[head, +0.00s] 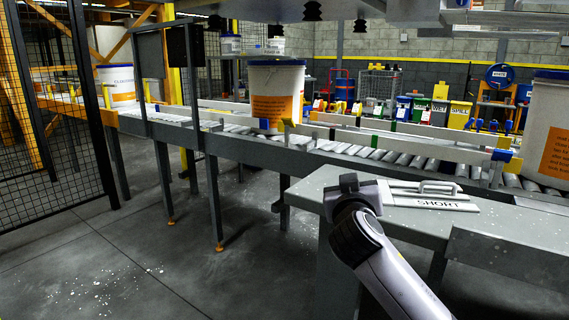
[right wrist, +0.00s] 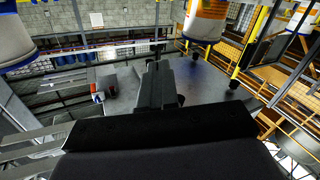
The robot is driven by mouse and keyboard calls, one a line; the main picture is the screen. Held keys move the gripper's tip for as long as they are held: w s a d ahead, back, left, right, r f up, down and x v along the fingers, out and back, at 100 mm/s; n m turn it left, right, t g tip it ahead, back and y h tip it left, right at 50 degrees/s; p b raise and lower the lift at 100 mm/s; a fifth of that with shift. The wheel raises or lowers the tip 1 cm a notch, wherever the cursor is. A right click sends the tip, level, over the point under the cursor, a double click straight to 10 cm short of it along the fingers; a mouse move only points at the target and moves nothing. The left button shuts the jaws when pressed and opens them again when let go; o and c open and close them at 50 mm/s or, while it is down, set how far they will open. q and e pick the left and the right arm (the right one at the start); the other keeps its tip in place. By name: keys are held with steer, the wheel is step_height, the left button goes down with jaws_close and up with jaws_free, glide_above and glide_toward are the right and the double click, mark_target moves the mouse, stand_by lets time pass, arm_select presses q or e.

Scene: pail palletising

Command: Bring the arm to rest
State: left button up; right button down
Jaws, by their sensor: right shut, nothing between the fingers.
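My right arm comes into the head view from the bottom right. Its right gripper (head: 352,188) is over the left end of a grey bench (head: 318,190), beside a plate marked SHORT (head: 400,199) that has a raised handle. The gripper does not hold the plate; whether it touches the plate I cannot tell. In the right wrist view the dark fingers of the right gripper (right wrist: 158,80) are together with nothing between them. My left gripper is in neither view.
A roller conveyor (head: 340,148) runs behind the bench. White pails with orange labels stand along it: one mid-line (head: 276,88), one at left (head: 118,84), one at right (head: 546,110). A mesh fence (head: 50,110) stands at left. The floor (head: 130,250) at front left is clear.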

steer(key=s+f+n+g+y, duration=0.1)
steer(key=s+f+g+y, duration=0.2)
steer(key=f, duration=1)
steer(key=s+d+f+n+g+y, duration=0.1)
steer(key=s+d+f+g+y, duration=0.15)
steer(key=s+f, duration=1.65)
steer(key=s+d+f+g, duration=0.2)
steer(key=s+f, duration=0.3)
steer(key=s, duration=0.7)
arm_select(q)
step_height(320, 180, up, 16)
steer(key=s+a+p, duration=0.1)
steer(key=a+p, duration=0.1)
steer(key=p, duration=1.8)
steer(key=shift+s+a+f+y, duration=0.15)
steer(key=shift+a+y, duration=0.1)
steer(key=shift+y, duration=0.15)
arm_select(e)
step_height(320, 180, up, 16)
steer(key=s+d, duration=0.1)
steer(key=d, duration=0.1)
steer(key=shift+s+d+f, duration=0.25)
steer(key=shift+s+d, duration=0.05)
